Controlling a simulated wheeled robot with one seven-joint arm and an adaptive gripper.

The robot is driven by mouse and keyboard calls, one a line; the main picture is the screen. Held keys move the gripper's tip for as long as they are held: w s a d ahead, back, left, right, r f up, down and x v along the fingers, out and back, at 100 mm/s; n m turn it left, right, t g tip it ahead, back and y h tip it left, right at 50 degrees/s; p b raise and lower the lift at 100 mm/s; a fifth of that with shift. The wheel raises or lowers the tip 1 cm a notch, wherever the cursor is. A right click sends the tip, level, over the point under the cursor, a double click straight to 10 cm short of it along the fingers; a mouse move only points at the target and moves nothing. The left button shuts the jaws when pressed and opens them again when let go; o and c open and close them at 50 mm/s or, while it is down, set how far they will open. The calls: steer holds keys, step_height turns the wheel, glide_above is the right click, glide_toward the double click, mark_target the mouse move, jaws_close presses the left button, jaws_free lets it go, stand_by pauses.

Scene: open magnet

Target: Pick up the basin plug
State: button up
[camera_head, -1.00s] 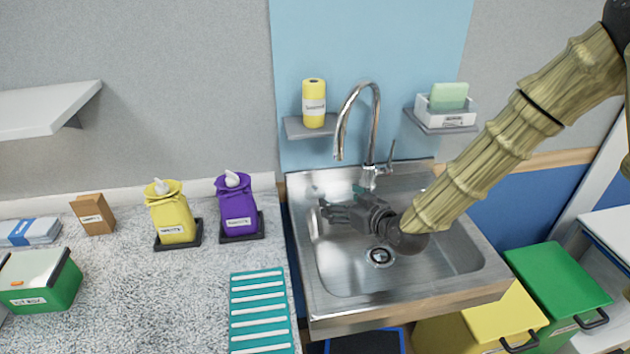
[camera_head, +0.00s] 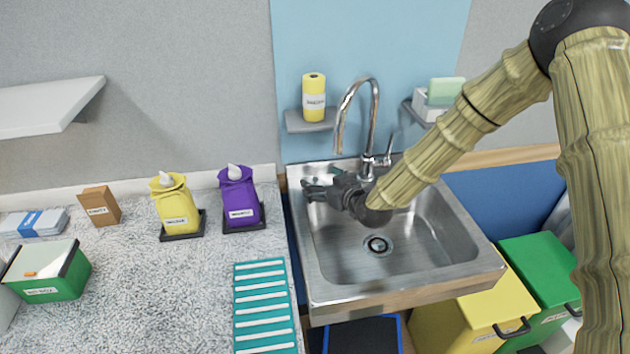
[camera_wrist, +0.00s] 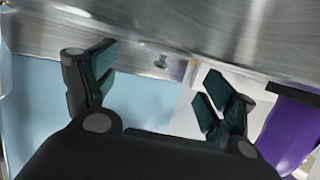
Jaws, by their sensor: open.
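My gripper (camera_head: 310,187) is open and empty over the back-left corner of the steel sink (camera_head: 325,270). In the wrist view its two teal-padded fingers (camera_wrist: 162,66) stand wide apart. No contact shows. The round drain (camera_head: 377,245) with a dark ring is in the basin floor.
The curved tap (camera_head: 374,125) rises from the sink's back edge, close right of my gripper. A purple bag (camera_head: 238,197) and a yellow bag (camera_head: 174,205) stand on the counter to the left. The basin's front is clear.

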steer(key=shift+x, duration=0.9)
steer(key=c, duration=1.1)
steer(key=shift+r, duration=0.2)
